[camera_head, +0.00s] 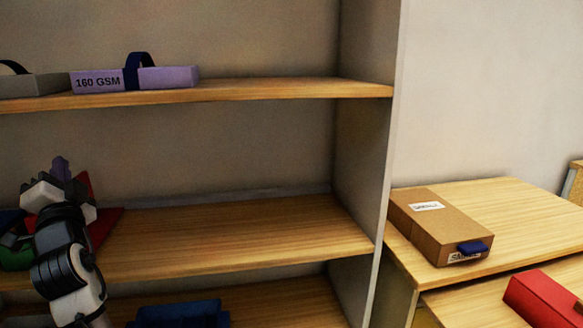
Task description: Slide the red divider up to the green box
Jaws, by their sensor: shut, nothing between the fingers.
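The red divider (104,226) stands on the middle shelf at the left, with its upright part showing behind my gripper and its foot to the right. A green box (14,259) sits at the left edge of the same shelf, partly cut off by the picture edge. My gripper (60,168) is shut and empty, in front of or beside the divider's upright part; I cannot tell whether they touch. My arm hides the space between the divider and the green box.
The middle shelf (240,235) is bare right of the divider. Above, a purple box (165,77) and a grey box (30,86) sit on the upper shelf. A blue item (180,315) is below. Tables at right hold a cardboard box (425,225) and a red box (545,298).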

